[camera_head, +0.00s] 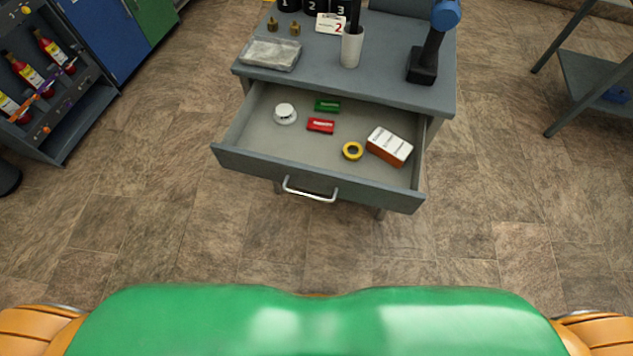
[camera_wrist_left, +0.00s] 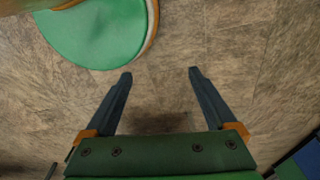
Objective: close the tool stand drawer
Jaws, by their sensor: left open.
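The grey tool stand (camera_head: 390,85) stands ahead of me in the head view, with its drawer (camera_head: 250,164) pulled well out toward me. A silver bar handle (camera_head: 310,195) is on the drawer front. Inside lie a white round item (camera_head: 285,113), a green block (camera_head: 327,106), a red block (camera_head: 320,126), a yellow tape roll (camera_head: 352,151) and an orange-and-white box (camera_head: 389,147). My left gripper (camera_wrist_left: 160,72) is open and empty over bare floor in the left wrist view; the drawer is not in that view. Neither gripper shows in the head view.
On the stand top are a wrapped clear packet (camera_head: 270,54), a white cup (camera_head: 352,48), a cordless drill (camera_head: 428,50) and small brass fittings (camera_head: 283,26). A bottle rack (camera_head: 45,85) stands at left and a grey shelf (camera_head: 590,80) at right. The floor before the drawer is clear.

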